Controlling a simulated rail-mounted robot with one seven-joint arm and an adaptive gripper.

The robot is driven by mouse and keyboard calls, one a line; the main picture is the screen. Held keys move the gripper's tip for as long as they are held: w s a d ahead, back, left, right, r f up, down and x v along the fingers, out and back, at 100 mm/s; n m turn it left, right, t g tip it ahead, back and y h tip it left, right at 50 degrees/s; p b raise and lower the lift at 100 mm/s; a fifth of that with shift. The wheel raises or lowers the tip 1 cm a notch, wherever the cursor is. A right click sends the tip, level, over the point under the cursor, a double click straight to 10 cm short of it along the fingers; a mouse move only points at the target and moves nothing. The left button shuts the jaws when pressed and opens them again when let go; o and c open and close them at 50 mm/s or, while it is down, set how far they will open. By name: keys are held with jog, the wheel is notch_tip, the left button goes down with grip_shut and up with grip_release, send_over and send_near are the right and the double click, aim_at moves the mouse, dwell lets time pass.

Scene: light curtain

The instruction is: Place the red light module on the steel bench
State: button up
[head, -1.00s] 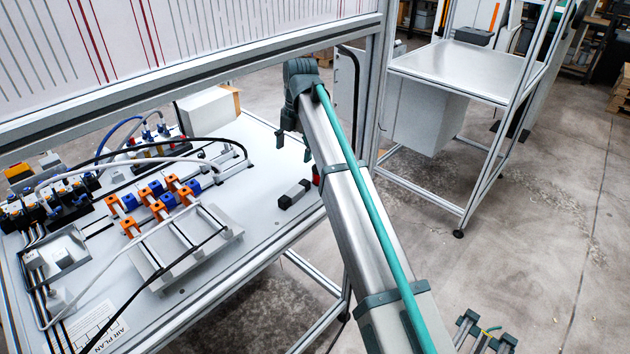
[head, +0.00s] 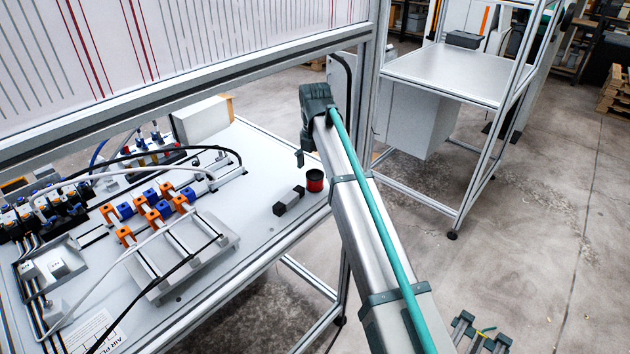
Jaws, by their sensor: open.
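The red light module (head: 315,183), a short red cylinder with a black rim, stands upright on the white work table near its right edge, just left of my arm. My gripper (head: 302,158) hangs down from the arm's far end, seen small and from the side. It is open and empty, and appears slightly above and left of the module in the picture, with no visible contact. The steel bench (head: 457,72) stands behind on the right, its bare metal top inside an aluminium frame.
A black-and-grey block (head: 289,200) lies left of the module. Orange and blue valve parts (head: 150,208), hoses and a grey tray fill the table's left. An aluminium frame post (head: 372,90) stands between table and bench. A dark box (head: 464,39) sits at the bench's back.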

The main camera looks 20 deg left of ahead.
aim_at(315, 176)
jog(key=shift+w+f+p, duration=0.1)
jog(key=shift+f+p, duration=0.5)
jog(key=shift+f, duration=1.5)
jog(key=c, duration=1.3)
jog(key=shift+c, duration=0.3)
jog(key=shift+r, duration=0.15)
